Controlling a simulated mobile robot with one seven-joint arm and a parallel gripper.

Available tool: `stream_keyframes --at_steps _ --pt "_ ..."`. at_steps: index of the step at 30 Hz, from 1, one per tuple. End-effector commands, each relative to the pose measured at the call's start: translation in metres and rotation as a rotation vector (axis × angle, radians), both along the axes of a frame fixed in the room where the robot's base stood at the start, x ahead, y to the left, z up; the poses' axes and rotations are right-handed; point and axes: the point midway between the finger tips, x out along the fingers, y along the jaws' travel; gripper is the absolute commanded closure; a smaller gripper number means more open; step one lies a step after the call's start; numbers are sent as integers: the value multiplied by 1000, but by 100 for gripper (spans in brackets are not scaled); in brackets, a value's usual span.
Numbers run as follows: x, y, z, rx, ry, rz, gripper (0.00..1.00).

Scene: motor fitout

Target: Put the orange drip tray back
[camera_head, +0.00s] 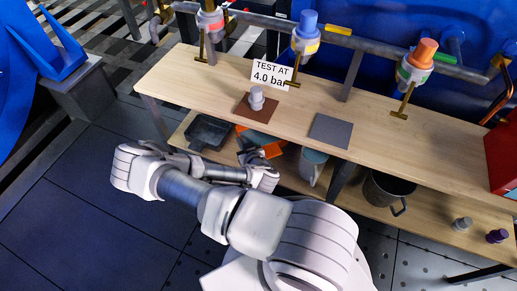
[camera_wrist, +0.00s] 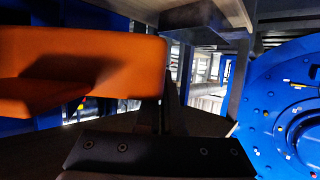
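The orange drip tray (camera_head: 272,150) shows at the lower shelf under the bench's front edge, partly hidden by my gripper (camera_head: 254,156). In the wrist view the orange tray (camera_wrist: 85,70) is very close and fills the upper left. A dark finger stands against its right end, above the dark gripper body with screws. The other finger is hidden, so I cannot tell whether the gripper is closed on the tray. Whether the tray touches the shelf is also unclear.
The wooden bench top (camera_head: 200,85) overhangs the lower shelf. On the shelf, a black tray (camera_head: 208,132) is left of my gripper. A blue-grey container (camera_head: 312,165) and a dark bucket (camera_head: 385,190) are to the right.

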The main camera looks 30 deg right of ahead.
Motion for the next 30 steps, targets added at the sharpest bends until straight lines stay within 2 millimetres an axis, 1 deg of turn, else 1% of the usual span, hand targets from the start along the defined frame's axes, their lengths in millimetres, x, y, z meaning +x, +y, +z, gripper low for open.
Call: stream_keyframes --at_steps 2,6,9,16,21,23,30 --pt "0 0 -8 -2 -1 2 100" --pt "0 0 -37 -3 1 3 100" --pt "0 0 -54 -2 1 3 100" --pt "0 0 -71 -1 0 2 100" --pt "0 0 -96 -2 1 3 100" --pt "0 0 -101 -1 0 3 100" --pt "0 0 -99 -1 -1 0 100"
